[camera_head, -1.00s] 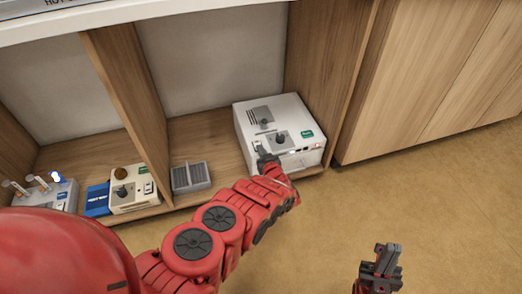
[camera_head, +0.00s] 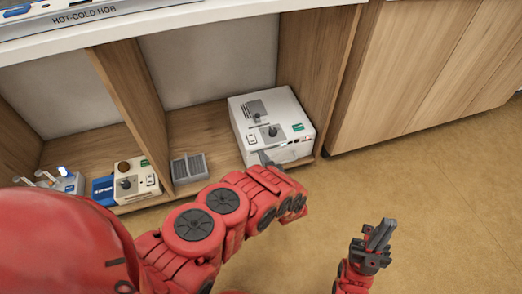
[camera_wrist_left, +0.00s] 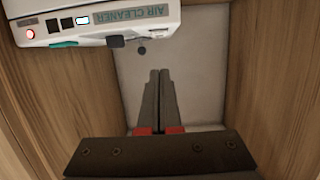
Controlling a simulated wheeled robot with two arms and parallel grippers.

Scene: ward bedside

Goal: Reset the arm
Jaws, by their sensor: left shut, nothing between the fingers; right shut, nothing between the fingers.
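A white box-shaped air cleaner (camera_head: 247,110) stands in the right compartment of the low wooden shelf. It has a dark knob on top and a lit indicator on its front. In the left wrist view, the air cleaner (camera_wrist_left: 90,20) shows its label and a red-lit button at upper left. My left gripper (camera_head: 265,158) is shut and empty at the lower front of the air cleaner; contact cannot be told. Its fingers (camera_wrist_left: 160,75) lie together in the left wrist view. My right gripper (camera_head: 382,228) is shut and empty above the floor at lower right.
A grey pedal-like block (camera_head: 188,168) lies left of the air cleaner. Beyond the wooden divider (camera_head: 135,110) are a beige control box (camera_head: 135,183), a blue box (camera_head: 103,190) and a grey device (camera_head: 65,183). The floor (camera_head: 440,190) at right is clear.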

